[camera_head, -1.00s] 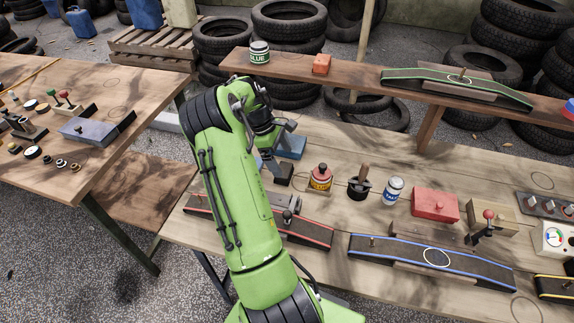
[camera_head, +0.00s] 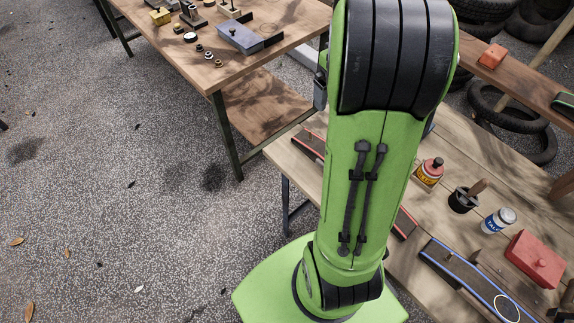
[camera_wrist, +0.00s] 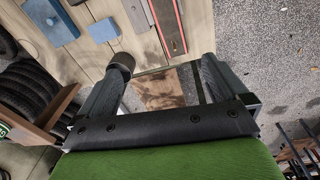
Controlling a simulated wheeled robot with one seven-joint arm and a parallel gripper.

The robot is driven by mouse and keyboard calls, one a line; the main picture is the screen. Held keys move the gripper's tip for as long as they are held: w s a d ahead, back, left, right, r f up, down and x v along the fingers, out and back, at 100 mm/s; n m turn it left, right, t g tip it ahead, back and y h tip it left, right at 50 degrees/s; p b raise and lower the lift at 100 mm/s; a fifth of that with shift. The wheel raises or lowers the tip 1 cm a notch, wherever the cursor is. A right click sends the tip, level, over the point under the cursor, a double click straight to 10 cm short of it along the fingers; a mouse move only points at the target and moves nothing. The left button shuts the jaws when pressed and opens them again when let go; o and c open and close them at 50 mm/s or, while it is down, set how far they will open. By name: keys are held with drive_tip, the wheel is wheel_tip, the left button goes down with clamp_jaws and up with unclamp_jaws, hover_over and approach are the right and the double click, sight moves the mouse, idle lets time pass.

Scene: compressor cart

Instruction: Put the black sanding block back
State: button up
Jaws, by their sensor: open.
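I cannot surely pick out the black sanding block now. A dark block (camera_wrist: 138,13) shows at the top of the wrist view, beside a red-edged strip (camera_wrist: 168,25); I cannot tell if it is the sanding block. My gripper (camera_wrist: 165,70) is open, its fingers wide apart, with no object visibly held between them. A dark rounded shape (camera_wrist: 122,62) overlaps the left fingertip; what it is stays unclear. In the head view my arm hides my gripper and part of the work table.
The work table (camera_head: 466,140) holds a red-capped bottle (camera_head: 430,170), a black pot with a wooden handle (camera_head: 463,200), a white-and-blue jar (camera_head: 498,220), a red box (camera_head: 535,260) and a blue-edged ramp (camera_head: 465,280). A second table (camera_head: 215,75) stands left. Open pavement lies at lower left.

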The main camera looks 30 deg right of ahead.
drive_tip(key=s+a+r+t, duration=0.1)
drive_tip(key=s+a+r, duration=0.1)
drive_tip(key=a, duration=0.5)
drive_tip(key=s+a+r+t, duration=0.2)
drive_tip(key=a+r, duration=0.1)
drive_tip(key=a, duration=0.4)
drive_tip(key=s+a+f+t, duration=0.2)
drive_tip(key=s+a, duration=0.6)
drive_tip(key=shift+s+y, duration=0.3)
drive_tip(key=shift+y, duration=0.1)
